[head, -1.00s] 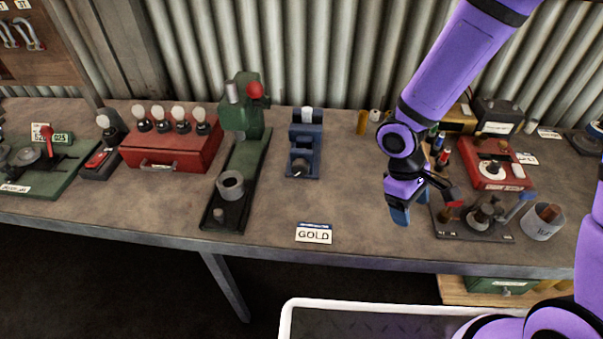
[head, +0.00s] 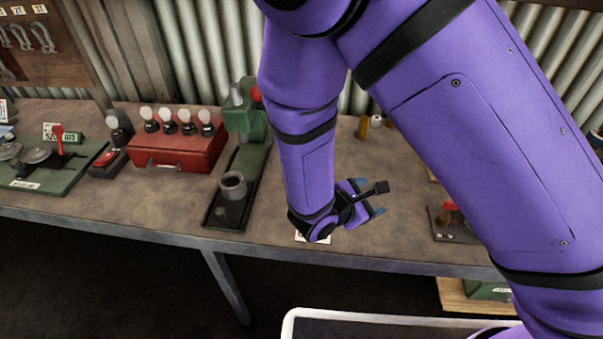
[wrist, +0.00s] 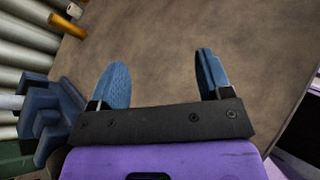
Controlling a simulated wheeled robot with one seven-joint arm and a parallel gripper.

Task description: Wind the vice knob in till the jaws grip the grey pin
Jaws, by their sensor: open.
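My gripper (head: 369,197) is open and empty over the bench, fingers apart, pointing right in the head view. The blue vice is hidden behind my arm in the head view. In the wrist view a blue stepped body, apparently the vice (wrist: 48,112), shows at the left edge, left of my open gripper (wrist: 162,66) and outside the fingers. I cannot make out its knob, its jaw gap or the grey pin in the frames of this moment. Only bare bench top shows between the fingers.
A green press (head: 242,120) with a grey cup (head: 233,188) stands left of my arm. Left of it is a red box (head: 178,150) with several white knobs. A brass cylinder (head: 363,127) stands at the back, also in the wrist view (wrist: 67,26). A sign (head: 312,239) lies near the front edge.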

